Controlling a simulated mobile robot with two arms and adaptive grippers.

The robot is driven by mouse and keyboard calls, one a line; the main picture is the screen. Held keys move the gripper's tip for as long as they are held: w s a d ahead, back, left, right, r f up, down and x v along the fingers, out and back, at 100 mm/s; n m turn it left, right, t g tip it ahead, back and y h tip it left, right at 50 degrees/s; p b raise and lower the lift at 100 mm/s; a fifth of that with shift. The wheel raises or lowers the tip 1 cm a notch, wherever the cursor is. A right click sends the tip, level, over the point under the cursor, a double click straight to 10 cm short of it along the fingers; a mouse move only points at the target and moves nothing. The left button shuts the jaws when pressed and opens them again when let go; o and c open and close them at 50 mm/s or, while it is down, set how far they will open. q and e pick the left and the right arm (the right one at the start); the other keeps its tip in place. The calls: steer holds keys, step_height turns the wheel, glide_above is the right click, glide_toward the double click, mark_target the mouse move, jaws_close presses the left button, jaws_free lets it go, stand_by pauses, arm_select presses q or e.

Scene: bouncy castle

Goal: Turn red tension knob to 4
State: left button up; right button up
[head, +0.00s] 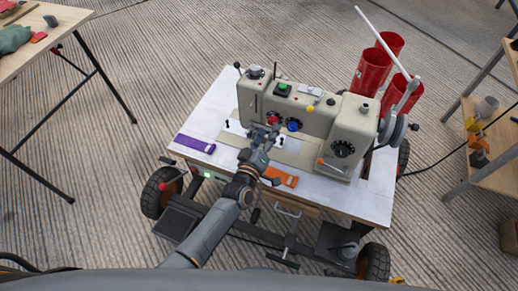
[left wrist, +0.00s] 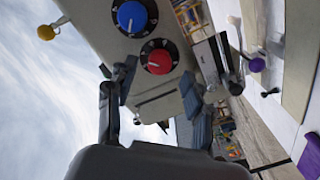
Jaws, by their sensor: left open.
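The red tension knob (head: 272,120) sits on the front of the cream sewing machine (head: 312,115), left of the blue knob (head: 293,125). In the left wrist view the red knob (left wrist: 158,61) has a black dial with white marks. The number it points to is too small to read. My left gripper (head: 268,133) is in front of the red knob in the head view. In the left wrist view its open fingers (left wrist: 155,88) stand to either side below the red knob, apart from it, with nothing between them. My right gripper is out of view.
The machine stands on a white wheeled table (head: 225,100). A purple strip (head: 195,144) and an orange strip (head: 281,176) lie on it. Red cylinders (head: 370,72) and a handwheel (head: 393,130) are at the right. The blue knob (left wrist: 132,16) is close beside the red one.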

arm_select(q)
steer(key=v, duration=0.9)
steer(key=shift+s, duration=0.2)
steer(key=s+a+f+m+g+y, duration=0.1)
steer(key=s+a+f+m+g, duration=0.1)
steer(key=s+a+f+g, duration=0.5)
steer(key=s+f+m+g+y, duration=0.15)
steer(key=s+f, duration=0.35)
steer(key=f, duration=0.6)
steer(key=s+a+f+m+g+y, duration=0.1)
steer(key=s+a+f+m+g, duration=0.25)
steer(key=s+f, duration=0.4)
steer(key=s+a+f+g+y, duration=0.2)
steer(key=s+a+f+g, duration=0.1)
steer(key=s+a+f, duration=0.4)
steer(key=s+a+r+g+p, duration=0.1)
steer(key=s+r+p, duration=0.4)
steer(key=s+p, duration=0.9)
steer(key=shift+s+a+r+m, duration=0.25)
steer(key=shift+a+m, duration=0.15)
steer(key=shift+a, duration=0.15)
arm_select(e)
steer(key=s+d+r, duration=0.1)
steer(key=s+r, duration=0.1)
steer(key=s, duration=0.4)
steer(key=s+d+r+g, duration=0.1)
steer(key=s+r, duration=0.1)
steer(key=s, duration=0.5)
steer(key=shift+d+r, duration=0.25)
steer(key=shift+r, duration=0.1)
